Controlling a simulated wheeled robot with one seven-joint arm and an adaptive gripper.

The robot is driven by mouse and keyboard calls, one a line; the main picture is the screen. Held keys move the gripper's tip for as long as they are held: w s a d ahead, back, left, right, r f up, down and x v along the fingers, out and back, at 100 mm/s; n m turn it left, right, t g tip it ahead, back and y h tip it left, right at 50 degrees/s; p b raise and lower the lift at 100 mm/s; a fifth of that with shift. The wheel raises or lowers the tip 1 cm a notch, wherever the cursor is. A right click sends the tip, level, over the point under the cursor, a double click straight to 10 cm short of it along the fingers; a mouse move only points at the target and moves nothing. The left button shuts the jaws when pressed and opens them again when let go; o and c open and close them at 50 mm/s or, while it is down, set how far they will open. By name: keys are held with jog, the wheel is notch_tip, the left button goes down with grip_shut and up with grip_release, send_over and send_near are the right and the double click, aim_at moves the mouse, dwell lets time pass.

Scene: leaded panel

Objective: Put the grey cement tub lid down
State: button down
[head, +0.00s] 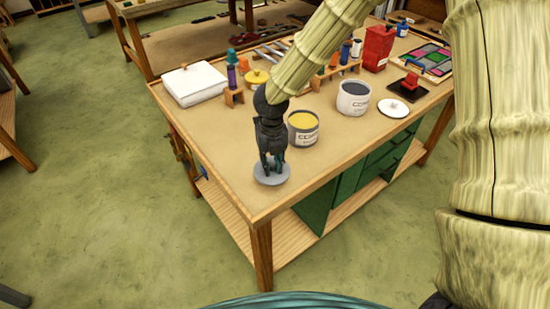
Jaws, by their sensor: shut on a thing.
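My gripper (272,168) points down over the near left part of the workbench, shut on the grey cement tub lid (263,180). The lid is a flat round grey disc, held level close to the bench top near its front corner; I cannot tell whether it touches the wood. The fingers hide the middle of the lid. An open tub with yellow contents (303,121) stands just behind and to the right of my gripper. A white open tub with dark grey contents (353,90) stands further right.
The workbench (215,130) is clear to the left of my gripper. A white box (195,84) stands at the back left. A wooden rack with bottles (341,64) stands behind the tubs.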

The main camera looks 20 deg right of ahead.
jog(key=shift+w+d+f+p, duration=0.15)
jog(key=shift+w+d, duration=0.15)
jog(key=shift+w, duration=0.25)
jog(key=shift+w+d+r+p, duration=0.1)
jog(key=shift+w+d, duration=0.25)
jog(key=shift+w, duration=0.2)
jog(key=shift+w+d+f+p, duration=0.15)
jog(key=shift+w+d, duration=0.15)
jog(key=shift+w, duration=0.25)
jog(key=shift+w+d+f, duration=0.1)
jog(key=shift+w, duration=0.05)
jog(key=shift+f+p, duration=0.65)
jog(key=shift+f, duration=1)
jog(key=shift+f, duration=0.1)
jog(key=c, duration=1.3)
grip_release()
notch_tip(320, 180, up, 12)
jog(key=shift+r+b, duration=0.1)
jog(key=shift+b, duration=0.9)
